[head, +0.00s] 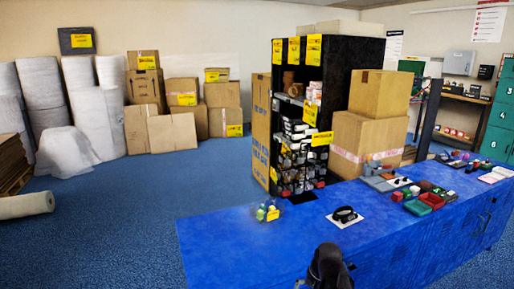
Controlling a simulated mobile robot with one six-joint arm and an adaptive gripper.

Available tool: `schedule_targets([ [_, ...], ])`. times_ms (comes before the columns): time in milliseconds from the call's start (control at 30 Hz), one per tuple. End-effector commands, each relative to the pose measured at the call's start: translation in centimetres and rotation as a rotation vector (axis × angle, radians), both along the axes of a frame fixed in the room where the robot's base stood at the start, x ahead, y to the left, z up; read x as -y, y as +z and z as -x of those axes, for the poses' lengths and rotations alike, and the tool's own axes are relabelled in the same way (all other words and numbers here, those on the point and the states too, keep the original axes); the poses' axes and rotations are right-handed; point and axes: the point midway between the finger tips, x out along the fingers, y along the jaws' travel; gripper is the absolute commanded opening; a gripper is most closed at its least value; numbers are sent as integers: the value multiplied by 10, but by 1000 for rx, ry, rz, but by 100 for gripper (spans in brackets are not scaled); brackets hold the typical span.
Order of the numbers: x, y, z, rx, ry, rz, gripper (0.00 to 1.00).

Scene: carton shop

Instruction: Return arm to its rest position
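A dark part of my arm, which looks like the back of my gripper (328,267), rises at the bottom edge, right of centre. It shows in front of the near edge of the blue counter (250,240). Its fingers cannot be made out, and I see nothing held in it. The rest of my arm is out of the picture.
On the counter lie a black ring-shaped item on a white sheet (358,219), small bottles (267,212) and several small bins (431,200). Behind stands a black shelf (343,60) with stacked cartons (367,140). Blue floor (110,215) is open at left.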

Motion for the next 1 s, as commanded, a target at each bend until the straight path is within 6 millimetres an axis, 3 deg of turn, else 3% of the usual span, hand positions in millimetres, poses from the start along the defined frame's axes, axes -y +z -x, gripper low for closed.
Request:
schedule_targets([
  [100, 1, -3, 24, -31, 122, 77, 100],
  [367, 7, -5, 60, -99, 331, 201, 100],
  [1000, 8, -75, 58, -101, 336, 204, 100],
])
